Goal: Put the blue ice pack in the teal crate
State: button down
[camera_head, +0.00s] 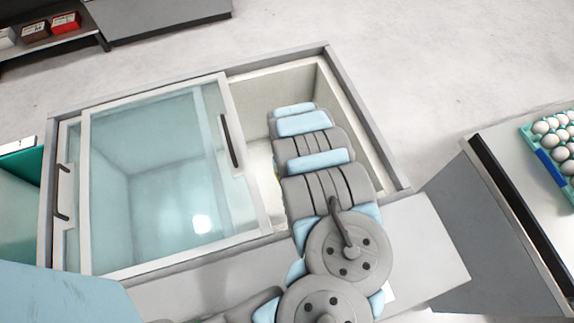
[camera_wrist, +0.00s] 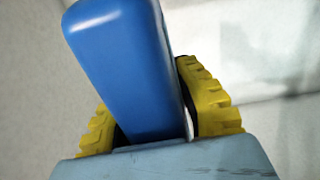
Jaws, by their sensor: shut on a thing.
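The blue ice pack (camera_wrist: 122,60) fills the middle of the wrist view, upright between two yellow ridged fingers. My gripper (camera_wrist: 147,95) is shut on it, one finger on each side. In the head view my arm reaches down into the open right part of a chest freezer (camera_head: 250,95); the arm hides my gripper's fingers and the ice pack there. A teal-walled container (camera_head: 22,175), which looks like the teal crate, is cut off at the left edge, beyond the freezer's left side. Its inside shows only in part.
The freezer's glass lid (camera_head: 160,160) covers its left and middle; the lid frame and the freezer's right rim (camera_head: 365,125) flank my arm. A counter with a teal egg tray (camera_head: 529,137) stands at the right. A shelf with small boxes is at the back left.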

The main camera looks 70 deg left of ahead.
jog(key=shift+r, duration=0.1)
notch_tip(320, 180, up, 10)
jog(key=p, duration=1)
jog(key=shift+a+r, duration=0.15)
jog(key=shift+r, duration=0.05)
